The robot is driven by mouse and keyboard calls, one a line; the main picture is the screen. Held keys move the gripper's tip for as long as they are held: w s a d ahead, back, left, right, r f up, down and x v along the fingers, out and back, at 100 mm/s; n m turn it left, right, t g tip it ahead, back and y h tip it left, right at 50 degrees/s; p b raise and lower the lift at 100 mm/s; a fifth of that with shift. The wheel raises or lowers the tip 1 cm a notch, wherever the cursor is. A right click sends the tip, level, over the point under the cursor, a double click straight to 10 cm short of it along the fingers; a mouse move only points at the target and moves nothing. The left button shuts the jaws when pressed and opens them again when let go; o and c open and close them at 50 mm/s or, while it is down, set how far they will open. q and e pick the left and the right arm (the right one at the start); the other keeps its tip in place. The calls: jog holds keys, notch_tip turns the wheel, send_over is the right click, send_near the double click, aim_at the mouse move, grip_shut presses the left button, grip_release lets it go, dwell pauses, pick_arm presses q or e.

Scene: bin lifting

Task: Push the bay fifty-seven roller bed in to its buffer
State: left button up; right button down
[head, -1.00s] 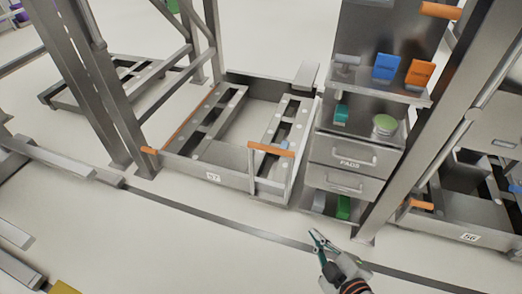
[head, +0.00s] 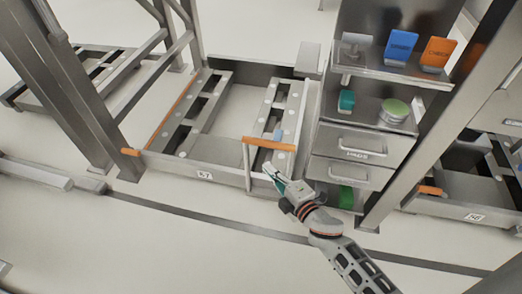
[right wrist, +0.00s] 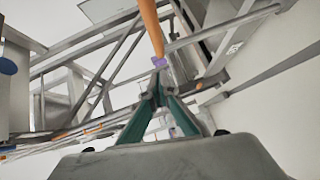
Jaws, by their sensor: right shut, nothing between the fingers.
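The roller bed marked 57 (head: 222,174) sits low in its bay between metal uprights, with roller rails along both sides. An orange push handle (head: 269,144) stands up on posts at its front right. My right gripper (head: 272,172) is shut and empty, just below and in front of that handle. In the right wrist view, the shut fingertips (right wrist: 160,66) point up toward the orange bar (right wrist: 152,28), which passes just beyond them. I cannot tell from this view whether they touch. My left gripper is out of view.
A drawer unit (head: 355,145) with shelves holding blue, orange and green items stands right of the bed. A bay marked 56 (head: 475,213) lies farther right. A dark floor strip (head: 200,213) runs across the front.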

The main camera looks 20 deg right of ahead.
aim_at(256, 144)
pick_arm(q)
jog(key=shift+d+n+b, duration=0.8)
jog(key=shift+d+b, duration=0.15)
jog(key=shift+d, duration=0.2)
pick_arm(e)
jog(key=shift+w+d+f, duration=0.15)
jog(key=shift+w+f, duration=0.15)
jog(key=shift+w, duration=1.3)
jog(key=shift+w+d+f, duration=0.2)
jog(key=shift+w+f, duration=0.15)
jog(key=shift+w, duration=1.2)
jog(key=shift+w+d+f, duration=0.15)
jog(key=shift+w+f, duration=0.15)
jog(key=shift+w, duration=1.3)
